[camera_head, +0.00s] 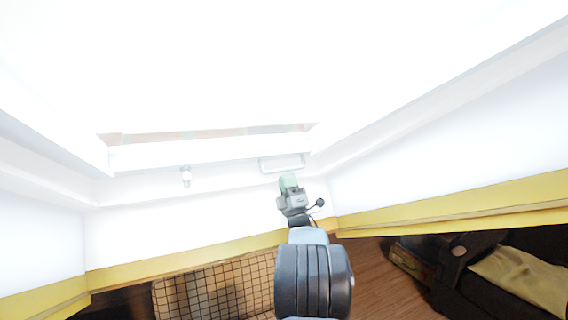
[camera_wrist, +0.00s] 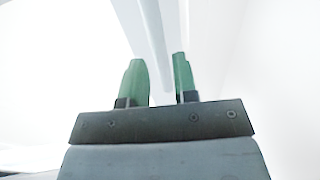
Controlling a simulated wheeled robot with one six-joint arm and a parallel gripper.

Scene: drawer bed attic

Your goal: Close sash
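The white window sash (camera_head: 200,152) is in the upper part of the head view, washed out by bright light. A strip of coloured outside shows just above its lower rail. How far the sash stands open I cannot tell. A pale handle bar (camera_head: 283,163) shows on the frame's lower right, just above my gripper (camera_head: 289,181). In the wrist view my gripper (camera_wrist: 160,78) has its two green fingers apart. A long white bar (camera_wrist: 154,40) runs beyond and between the fingers. Whether they touch it I cannot tell.
White sloping walls with yellow trim (camera_head: 450,208) close in on both sides. Below are a checked cloth surface (camera_head: 205,290), a wooden floor (camera_head: 375,280) and dark furniture with a beige cushion (camera_head: 520,277).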

